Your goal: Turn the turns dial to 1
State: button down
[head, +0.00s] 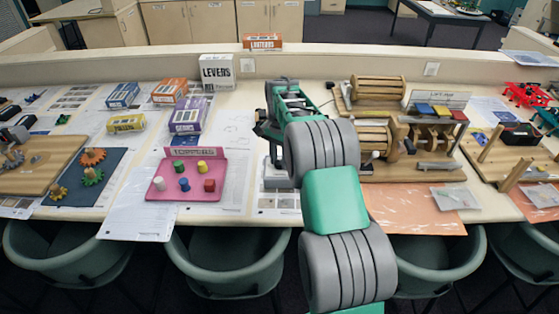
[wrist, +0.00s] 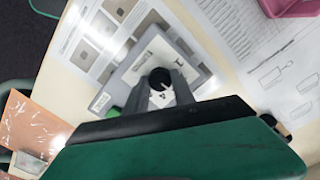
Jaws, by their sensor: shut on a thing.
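The turns dial is a round black knob (wrist: 160,78) on a light grey box (wrist: 128,74) with a white printed face. A digit that looks like 4 shows just below the knob in the wrist view. The other marks are too small or hidden, and I cannot tell the setting. My gripper (wrist: 161,88) is shut on the knob, with one finger on each side of it. In the head view my arm covers the knob, and only part of the grey box (head: 282,179) shows below my gripper.
A pink tray (head: 157,190) with coloured pegs stands left of the box. A wooden lever and drum model (head: 410,165) stands close on the right. Printed sheets (head: 232,135) lie around the box. Chairs (head: 228,262) line the table's front edge.

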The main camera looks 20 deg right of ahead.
jog(key=n, duration=0.4)
jog(key=shift+n, duration=0.3)
jog(key=n, duration=0.3)
jog(key=shift+r+n+b, duration=0.1)
jog(key=shift+n+b, duration=0.2)
jog(key=n, duration=0.3)
jog(key=shift+n, duration=2.2)
jog(key=c, duration=1.1)
grip_release()
jog(key=shift+o, duration=0.2)
